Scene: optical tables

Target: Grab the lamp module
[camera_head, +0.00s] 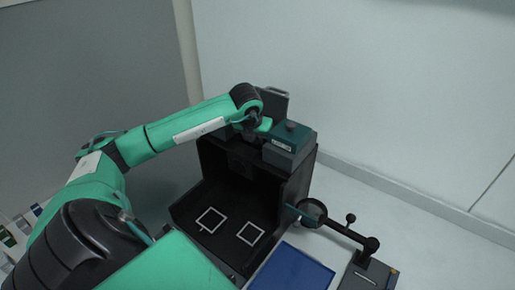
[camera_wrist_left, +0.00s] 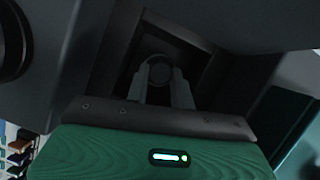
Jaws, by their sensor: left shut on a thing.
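My left arm reaches in from the left over the back wall of an open black housing (camera_head: 230,190). My left gripper (camera_wrist_left: 158,82) shows in the left wrist view with two grey fingers reaching into a dark square recess. The fingers are shut on a dark part with a round end (camera_wrist_left: 160,70), which I take for the lamp module. The arm hides most of this grip in the head view. My right gripper is not in view.
A teal and grey box with a knob (camera_head: 290,143) sits on the housing's back right corner, close to my left wrist. Two white square frames lie on the housing floor. A black jointed arm with a round lens (camera_head: 312,212) stands right, beside a blue panel (camera_head: 292,270).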

